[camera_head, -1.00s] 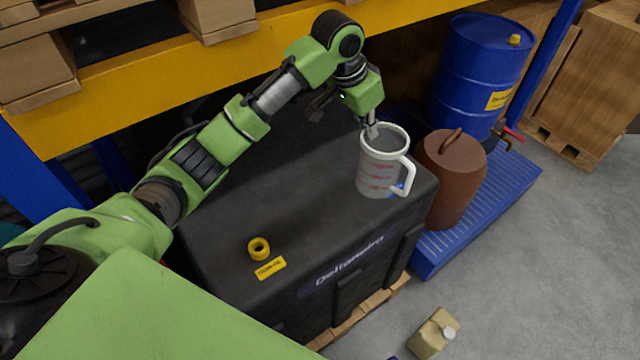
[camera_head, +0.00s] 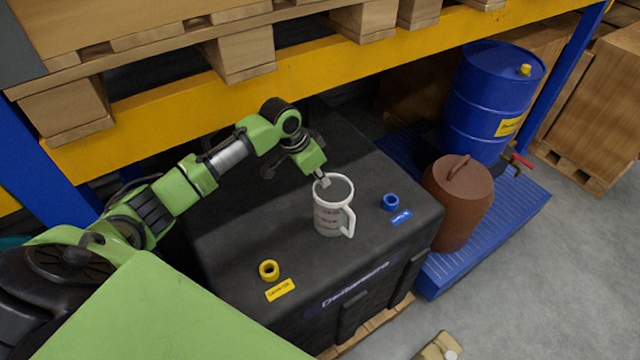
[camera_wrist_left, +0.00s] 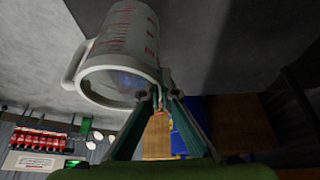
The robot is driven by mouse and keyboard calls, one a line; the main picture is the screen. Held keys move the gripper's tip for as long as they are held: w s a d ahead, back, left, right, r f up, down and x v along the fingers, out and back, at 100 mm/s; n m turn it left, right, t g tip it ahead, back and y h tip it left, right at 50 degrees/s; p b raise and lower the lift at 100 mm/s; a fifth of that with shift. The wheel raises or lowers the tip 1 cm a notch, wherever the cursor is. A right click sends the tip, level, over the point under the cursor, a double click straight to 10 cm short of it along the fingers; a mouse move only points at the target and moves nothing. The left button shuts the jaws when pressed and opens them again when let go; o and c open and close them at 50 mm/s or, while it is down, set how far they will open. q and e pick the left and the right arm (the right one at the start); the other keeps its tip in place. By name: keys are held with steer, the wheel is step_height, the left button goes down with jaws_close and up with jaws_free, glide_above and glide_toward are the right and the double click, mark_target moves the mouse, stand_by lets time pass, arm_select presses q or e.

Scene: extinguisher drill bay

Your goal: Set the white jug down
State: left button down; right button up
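The white jug (camera_head: 331,219), with red markings and its handle to the right, shows upright over the top of the black box (camera_head: 230,245). It also shows in the left wrist view (camera_wrist_left: 124,38), its rim at my fingertips. My left gripper (camera_head: 322,181) is shut on the jug's rim at the far side; the fingers (camera_wrist_left: 158,97) meet at the rim in the wrist view. Whether the jug's base touches the box cannot be told. My right gripper is not in view.
On the box are a yellow ring (camera_head: 268,270) with a yellow label and a blue ring (camera_head: 390,202) with a blue label. A brown lidded container (camera_head: 457,205) and a blue drum (camera_head: 490,100) stand on a blue pallet (camera_head: 515,215) to the right. A yellow shelf beam (camera_head: 300,65) runs behind.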

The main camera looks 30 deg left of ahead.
mark_target(320, 188)
arm_select(q)
steer(key=f, duration=0.1)
steer(key=f+p, duration=0.2)
steer(key=shift+s+a, duration=0.15)
steer(key=shift+a, duration=0.1)
steer(key=shift+f, duration=0.3)
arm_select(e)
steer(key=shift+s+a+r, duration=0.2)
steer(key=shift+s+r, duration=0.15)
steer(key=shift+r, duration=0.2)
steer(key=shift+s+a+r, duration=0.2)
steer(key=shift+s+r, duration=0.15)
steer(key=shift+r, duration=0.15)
arm_select(q)
steer(key=c, duration=2.3)
jaws_free()
steer(key=shift+f, duration=0.1)
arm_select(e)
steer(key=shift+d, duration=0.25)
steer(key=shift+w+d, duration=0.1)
